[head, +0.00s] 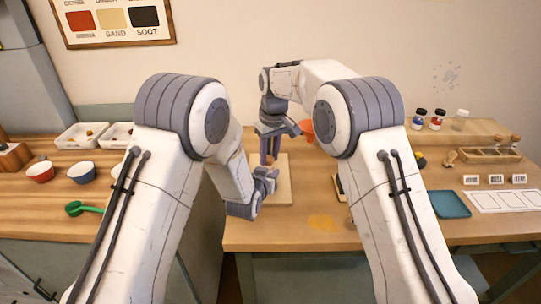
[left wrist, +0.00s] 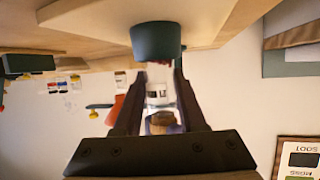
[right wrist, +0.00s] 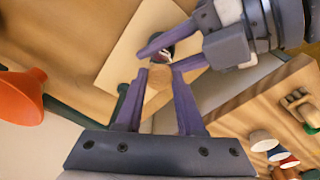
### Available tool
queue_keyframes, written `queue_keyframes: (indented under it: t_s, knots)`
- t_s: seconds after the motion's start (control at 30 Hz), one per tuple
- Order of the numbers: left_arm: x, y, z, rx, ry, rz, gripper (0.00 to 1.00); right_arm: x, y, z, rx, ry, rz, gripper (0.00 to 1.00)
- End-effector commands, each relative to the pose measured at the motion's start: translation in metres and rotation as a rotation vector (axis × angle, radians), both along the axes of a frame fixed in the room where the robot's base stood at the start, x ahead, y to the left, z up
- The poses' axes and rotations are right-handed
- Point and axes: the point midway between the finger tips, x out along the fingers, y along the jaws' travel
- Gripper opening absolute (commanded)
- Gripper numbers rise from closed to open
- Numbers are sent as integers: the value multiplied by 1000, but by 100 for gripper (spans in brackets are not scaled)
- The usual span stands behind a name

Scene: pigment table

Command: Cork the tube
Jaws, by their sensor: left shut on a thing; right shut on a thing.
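My left gripper (left wrist: 157,75) is shut on a clear glass tube (left wrist: 158,92) with a pale label, just above a round dark teal holder (left wrist: 156,40). A brown cork (left wrist: 161,118) is at the tube's mouth, in line with it; I cannot tell how deep it sits. In the right wrist view my right gripper (right wrist: 158,72) is shut on the cork (right wrist: 158,82), seen end-on, with the left gripper (right wrist: 172,56) close beyond it. In the head view the left gripper (head: 266,180) is low over a pale board (head: 281,190), the right gripper (head: 269,150) above it.
An orange funnel (head: 306,131) stands behind right of the grippers. A teal tray (head: 449,204), white card (head: 503,200) and wooden rack (head: 488,155) are at right. A yellow stain (head: 322,222) marks the clear front edge.

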Motion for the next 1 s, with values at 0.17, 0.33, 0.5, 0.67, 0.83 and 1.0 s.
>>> queue_keyframes:
  t_s: [0.17,0.33,0.5,0.67,0.83,1.0]
  knots:
    - [0,0,0,0,0,0,0,0,0,0,0,0,0,0]
    - [0,0,0,0,0,0,0,0,0,-1,0,0,0,0]
    - [0,0,0,0,0,0,0,0,0,-4,-1,1,0,0]
    - [0,0,0,0,0,0,0,0,0,-6,0,1,0,0]
    - [0,0,0,0,0,0,0,0,0,-9,-1,3,0,0]
    - [0,0,0,0,0,0,0,0,-1,-12,-1,4,0,0]
